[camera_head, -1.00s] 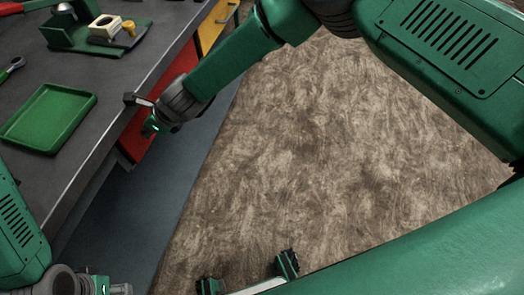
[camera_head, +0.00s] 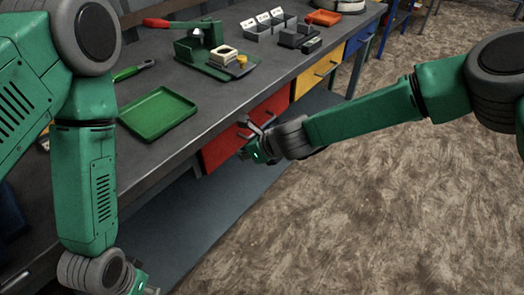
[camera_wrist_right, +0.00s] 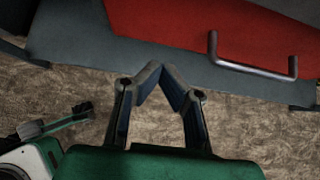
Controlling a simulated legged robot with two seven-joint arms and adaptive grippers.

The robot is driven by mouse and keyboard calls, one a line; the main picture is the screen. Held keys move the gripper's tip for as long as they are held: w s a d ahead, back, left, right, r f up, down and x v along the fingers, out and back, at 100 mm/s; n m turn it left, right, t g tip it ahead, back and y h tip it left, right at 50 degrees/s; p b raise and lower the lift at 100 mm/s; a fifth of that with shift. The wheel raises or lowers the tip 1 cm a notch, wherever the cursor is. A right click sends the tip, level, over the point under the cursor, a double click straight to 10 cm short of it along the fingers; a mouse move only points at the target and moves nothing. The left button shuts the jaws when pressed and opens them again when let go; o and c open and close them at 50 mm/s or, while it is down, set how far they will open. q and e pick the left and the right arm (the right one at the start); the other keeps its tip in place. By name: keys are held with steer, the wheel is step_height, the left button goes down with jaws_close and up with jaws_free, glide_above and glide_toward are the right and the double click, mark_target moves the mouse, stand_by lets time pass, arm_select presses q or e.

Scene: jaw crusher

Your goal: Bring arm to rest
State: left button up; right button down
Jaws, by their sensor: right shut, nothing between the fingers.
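My right arm reaches in from the right in the head view, and its gripper (camera_head: 256,144) is in front of the red drawer below the table edge. In the right wrist view the right gripper (camera_wrist_right: 160,70) is shut, its fingertips meeting with nothing between them. The red drawer's handle (camera_wrist_right: 255,68) is to the right of the fingertips, apart from them. My left arm hangs down at the left of the head view. Its gripper (camera_head: 146,288) is cut off by the bottom edge, so its fingers cannot be judged.
The grey workbench (camera_head: 150,175) carries a green tray (camera_head: 157,112), a green jaw crusher (camera_head: 207,50), grey boxes (camera_head: 265,27) and an orange tray (camera_head: 324,17). Red (camera_head: 222,146) and yellow (camera_head: 318,74) drawers face the open floor (camera_head: 350,200). The floor at right is clear.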

steer(key=v, duration=0.5)
steer(key=s+d+f+n+g+h, duration=0.2)
steer(key=s+d+f+n, duration=0.5)
steer(key=s+d, duration=0.15)
steer(key=s+d+f+n+g+h, duration=0.1)
steer(key=s+d+f+n+h, duration=0.1)
steer(key=s+d+f+n, duration=0.7)
steer(key=s+d+r+n+g+h, duration=0.1)
steer(key=s+d+r+n+h, duration=0.1)
steer(key=s+d+n, duration=0.7)
steer(key=s+d+h, duration=0.1)
steer(key=s+d, duration=0.4)
steer(key=d, duration=0.3)
steer(key=shift+s+r+g+h+p, duration=0.3)
steer(key=shift+s, duration=0.1)
